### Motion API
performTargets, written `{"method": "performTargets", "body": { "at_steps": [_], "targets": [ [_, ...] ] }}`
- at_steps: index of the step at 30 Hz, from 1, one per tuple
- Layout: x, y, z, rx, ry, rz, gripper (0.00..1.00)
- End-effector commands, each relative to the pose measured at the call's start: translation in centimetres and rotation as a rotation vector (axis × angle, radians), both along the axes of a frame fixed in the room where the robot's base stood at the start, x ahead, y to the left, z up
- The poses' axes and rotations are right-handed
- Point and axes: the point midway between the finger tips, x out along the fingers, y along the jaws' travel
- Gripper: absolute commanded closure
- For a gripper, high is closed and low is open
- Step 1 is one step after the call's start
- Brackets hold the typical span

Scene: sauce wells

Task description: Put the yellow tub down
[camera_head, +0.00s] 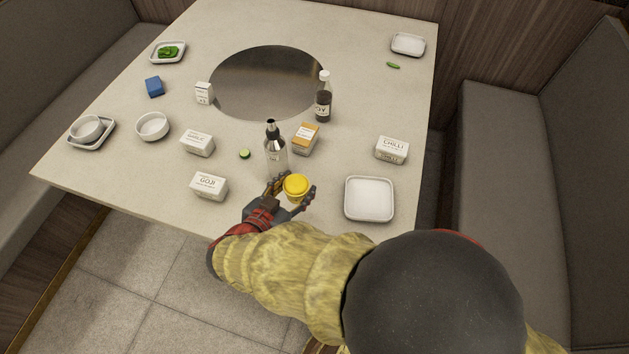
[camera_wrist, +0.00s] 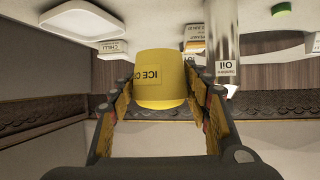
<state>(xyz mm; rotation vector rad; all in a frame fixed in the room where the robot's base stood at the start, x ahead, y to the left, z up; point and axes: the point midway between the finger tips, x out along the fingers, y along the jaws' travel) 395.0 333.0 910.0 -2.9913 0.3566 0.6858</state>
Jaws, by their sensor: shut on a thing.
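The yellow tub (camera_head: 296,185) is between the fingers of my gripper (camera_head: 295,192), near the table's front edge. A clear oil bottle (camera_head: 275,150) with a dark top stands just behind the tub. It also shows in the wrist view (camera_wrist: 223,40).
An empty white square tray (camera_head: 369,198) lies right of the tub. A goji box (camera_head: 209,186) is to the left, an orange-and-white box (camera_head: 305,138) behind, a chilli box (camera_head: 391,149) at right. A soy bottle (camera_head: 323,97) stands by the round metal plate (camera_head: 268,83). Bare table separates tub and tray.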

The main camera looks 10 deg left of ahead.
Motion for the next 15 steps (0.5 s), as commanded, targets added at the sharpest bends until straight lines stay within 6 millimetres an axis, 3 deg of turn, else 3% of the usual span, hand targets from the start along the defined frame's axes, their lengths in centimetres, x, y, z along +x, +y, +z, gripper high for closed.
{"method": "performTargets", "body": {
  "at_steps": [9, 15],
  "targets": [
    [7.1, -1.5, -3.8, -0.003, 0.002, -0.005, 0.79],
    [9.6, -1.9, -7.0, -0.002, 0.001, -0.002, 0.79]
  ]
}}
